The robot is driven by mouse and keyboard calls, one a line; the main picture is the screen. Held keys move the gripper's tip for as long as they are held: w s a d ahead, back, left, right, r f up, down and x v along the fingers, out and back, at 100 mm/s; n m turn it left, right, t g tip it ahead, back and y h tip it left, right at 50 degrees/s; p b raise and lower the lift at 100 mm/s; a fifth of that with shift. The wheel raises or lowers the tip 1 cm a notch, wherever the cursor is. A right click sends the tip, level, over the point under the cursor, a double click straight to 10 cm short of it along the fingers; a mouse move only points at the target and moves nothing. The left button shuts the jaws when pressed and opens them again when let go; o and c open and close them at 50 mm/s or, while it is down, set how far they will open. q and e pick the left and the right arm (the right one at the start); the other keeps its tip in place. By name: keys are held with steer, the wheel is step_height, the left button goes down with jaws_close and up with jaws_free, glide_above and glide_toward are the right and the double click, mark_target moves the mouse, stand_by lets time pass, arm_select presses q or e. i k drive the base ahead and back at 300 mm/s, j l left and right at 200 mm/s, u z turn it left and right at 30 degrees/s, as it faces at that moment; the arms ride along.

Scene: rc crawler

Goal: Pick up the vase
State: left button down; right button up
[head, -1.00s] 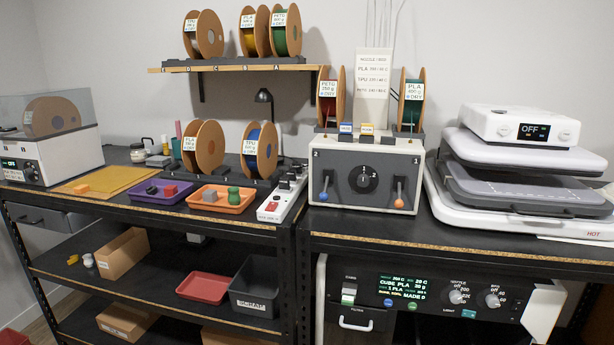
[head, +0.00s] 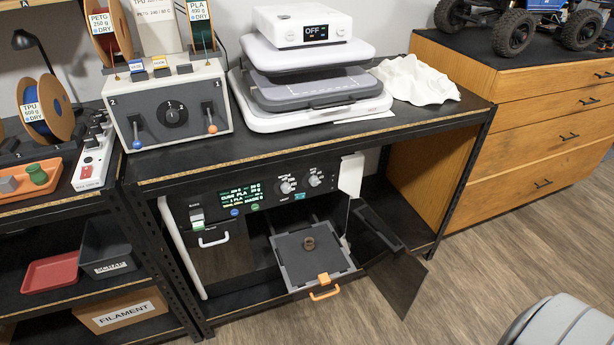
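A small brown round object (head: 309,243) sits on the grey build plate (head: 330,262) of the open printer under the right-hand bench. It is too small to tell for sure whether it is a vase. A small green rounded object (head: 37,174) stands in the orange tray (head: 52,167) at the left, and it too could be vase-like. Neither of my grippers shows in the head view, so nothing is seen held.
The printer's dark door (head: 398,284) hangs open beside the plate, which has an orange handle (head: 324,292). A red tray (head: 50,273) and a scrap bin (head: 107,250) sit on the left lower shelf. A wooden drawer cabinet (head: 530,110) stands right. The floor (head: 470,265) in front is clear.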

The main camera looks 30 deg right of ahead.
mark_target(309, 245)
steer(key=z, duration=1.05)
